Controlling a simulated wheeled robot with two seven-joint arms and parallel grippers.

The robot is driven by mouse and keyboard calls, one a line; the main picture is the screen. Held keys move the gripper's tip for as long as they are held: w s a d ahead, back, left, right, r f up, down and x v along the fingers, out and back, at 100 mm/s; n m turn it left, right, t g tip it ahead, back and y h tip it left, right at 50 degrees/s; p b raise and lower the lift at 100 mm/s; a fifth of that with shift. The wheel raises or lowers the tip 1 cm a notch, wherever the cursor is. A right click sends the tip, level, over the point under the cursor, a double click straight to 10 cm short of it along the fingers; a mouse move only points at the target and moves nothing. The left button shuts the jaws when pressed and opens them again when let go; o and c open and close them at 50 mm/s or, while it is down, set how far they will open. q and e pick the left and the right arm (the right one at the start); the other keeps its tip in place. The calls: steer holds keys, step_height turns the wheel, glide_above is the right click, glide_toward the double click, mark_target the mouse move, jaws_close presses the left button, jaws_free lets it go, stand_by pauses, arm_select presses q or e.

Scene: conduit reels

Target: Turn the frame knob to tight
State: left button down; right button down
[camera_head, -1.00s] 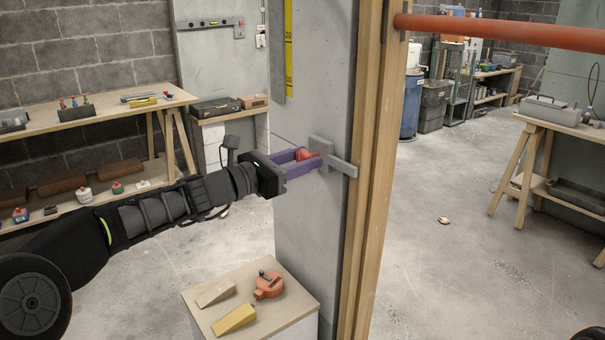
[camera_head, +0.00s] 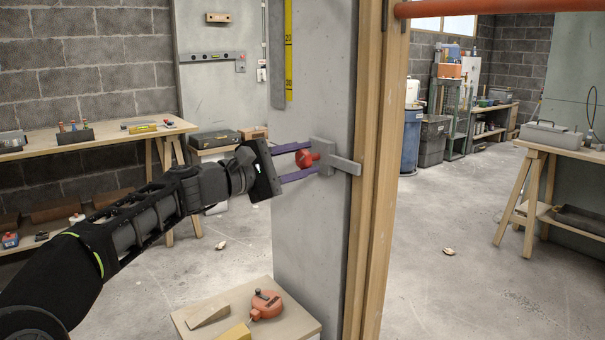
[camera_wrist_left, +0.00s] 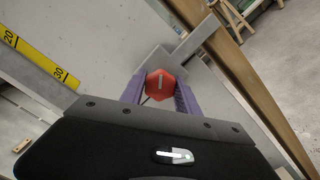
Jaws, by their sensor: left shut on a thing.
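The frame knob (camera_head: 304,159) is red and sits on a grey bracket (camera_head: 343,165) fixed at the concrete post beside the wooden frame. My left gripper (camera_head: 312,159) reaches it from the left, its two purple fingers above and below the knob, shut on it. In the left wrist view the knob (camera_wrist_left: 160,84) is a red faceted cap with a pale line on its face, between the purple fingers (camera_wrist_left: 160,90). I cannot read any tight mark. My right gripper is not in view.
A wooden post (camera_head: 377,190) stands right of the concrete post (camera_head: 312,235), with an orange pipe (camera_head: 500,10) across the top. A small table (camera_head: 285,322) with wedges and a red-orange tool (camera_head: 265,305) stands below. Floor to the right is mostly open.

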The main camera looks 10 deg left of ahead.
arm_select(q)
steer(key=m+b, duration=0.2)
steer(key=m, duration=0.1)
steer(key=m+b, duration=0.1)
steer(key=shift+f+m, duration=0.25)
steer(key=shift+m, duration=0.05)
steer(key=shift+r+m+b, duration=0.15)
steer(key=shift+m+b, duration=1.05)
steer(key=shift+m, duration=0.8)
steer(key=c, duration=0.9)
jaws_free()
steer(key=v, duration=0.7)
steer(key=shift+s+a+b, duration=0.25)
steer(key=shift+a+b, duration=0.05)
steer(key=shift+b, duration=0.05)
